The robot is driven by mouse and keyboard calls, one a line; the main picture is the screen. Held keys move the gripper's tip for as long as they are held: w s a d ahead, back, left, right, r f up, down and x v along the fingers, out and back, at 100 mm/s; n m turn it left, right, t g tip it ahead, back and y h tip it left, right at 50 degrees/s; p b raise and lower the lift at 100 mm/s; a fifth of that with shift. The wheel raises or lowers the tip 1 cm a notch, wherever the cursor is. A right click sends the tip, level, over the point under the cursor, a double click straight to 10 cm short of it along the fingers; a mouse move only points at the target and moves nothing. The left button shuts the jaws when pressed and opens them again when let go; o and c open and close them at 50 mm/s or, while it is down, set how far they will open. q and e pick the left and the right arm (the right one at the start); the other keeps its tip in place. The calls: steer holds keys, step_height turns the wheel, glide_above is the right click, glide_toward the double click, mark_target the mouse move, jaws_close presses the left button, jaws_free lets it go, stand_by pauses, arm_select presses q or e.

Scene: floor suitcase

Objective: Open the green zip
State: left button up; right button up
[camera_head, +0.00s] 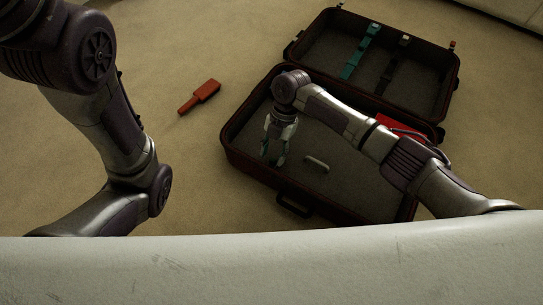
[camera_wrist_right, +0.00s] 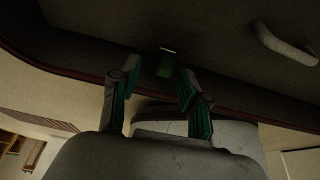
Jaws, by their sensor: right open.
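The dark suitcase with a reddish rim (camera_head: 345,204) lies open on the floor, its lid (camera_head: 322,25) folded back. My right gripper (camera_head: 273,161) reaches down into the left part of the suitcase base. In the head view I cannot make out the zip. My left gripper is out of view.
A pale handle (camera_head: 317,163) lies inside the base, right of my gripper. A red item (camera_head: 396,126) is partly behind my right arm. Teal (camera_head: 360,50) and black (camera_head: 393,64) straps cross the lid. A red brush-like object (camera_head: 200,96) lies on open floor to the left.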

steer(key=v, duration=0.9)
steer(key=shift+w+r, duration=0.15)
steer(key=shift+r, duration=0.2)
